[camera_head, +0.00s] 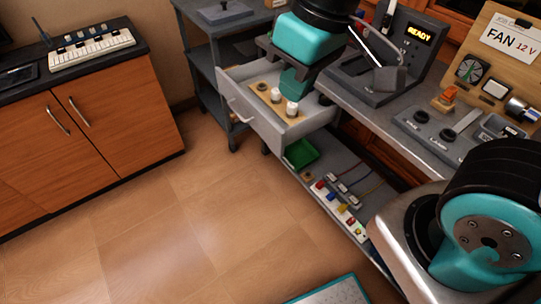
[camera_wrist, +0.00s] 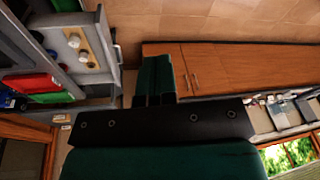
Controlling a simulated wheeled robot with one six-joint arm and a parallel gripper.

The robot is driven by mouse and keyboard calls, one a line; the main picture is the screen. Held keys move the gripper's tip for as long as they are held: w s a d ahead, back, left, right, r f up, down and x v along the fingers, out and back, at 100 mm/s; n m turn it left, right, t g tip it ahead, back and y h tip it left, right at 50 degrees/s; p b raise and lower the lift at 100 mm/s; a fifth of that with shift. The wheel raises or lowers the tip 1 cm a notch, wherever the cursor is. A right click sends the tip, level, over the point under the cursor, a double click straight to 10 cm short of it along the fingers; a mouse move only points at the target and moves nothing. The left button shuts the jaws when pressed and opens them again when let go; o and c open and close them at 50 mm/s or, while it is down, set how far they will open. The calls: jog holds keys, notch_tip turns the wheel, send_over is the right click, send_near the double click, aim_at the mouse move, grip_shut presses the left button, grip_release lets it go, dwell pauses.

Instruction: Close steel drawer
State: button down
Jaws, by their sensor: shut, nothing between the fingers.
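The steel drawer (camera_head: 252,118) is pulled out from under the grey workbench in the head view, its bar handle (camera_head: 238,111) facing lower left. Small white and dark knob-like parts (camera_head: 292,109) stand on a tan board inside it. In the wrist view the drawer front (camera_wrist: 104,38) is at the upper left, turned sideways. My gripper (camera_head: 293,88) shows as teal parts over the drawer's far right side in the head view, where its fingertips are hard to make out. In the wrist view my gripper (camera_wrist: 155,78) is shut and empty, with the drawer to its left and apart from it.
A grey cart (camera_head: 205,60) stands left of the drawer. The bench top (camera_head: 430,135) carries a READY display unit (camera_head: 400,45) and a fan panel (camera_head: 495,50). A lower shelf holds a green tray (camera_head: 301,153). Open wooden floor (camera_head: 160,230) lies in front; an orange cabinet (camera_head: 100,125) stands left.

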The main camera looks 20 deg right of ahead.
jog(key=w+f+m+t+h+b, duration=0.1)
jog(key=w+f+h+b, duration=0.1)
jog(key=w+f+b, duration=0.5)
jog(key=w+f+m+t+h+b, duration=0.1)
jog(key=w+f+b, duration=0.1)
jog(key=f+b, duration=0.8)
jog(key=m+t+h+b, duration=0.2)
jog(key=h+b, duration=0.2)
jog(key=b, duration=1.8)
send_near(276, 147)
jog(key=x, duration=0.5)
jog(key=shift+s+d+f, duration=0.1)
jog(key=shift+d+f, duration=0.05)
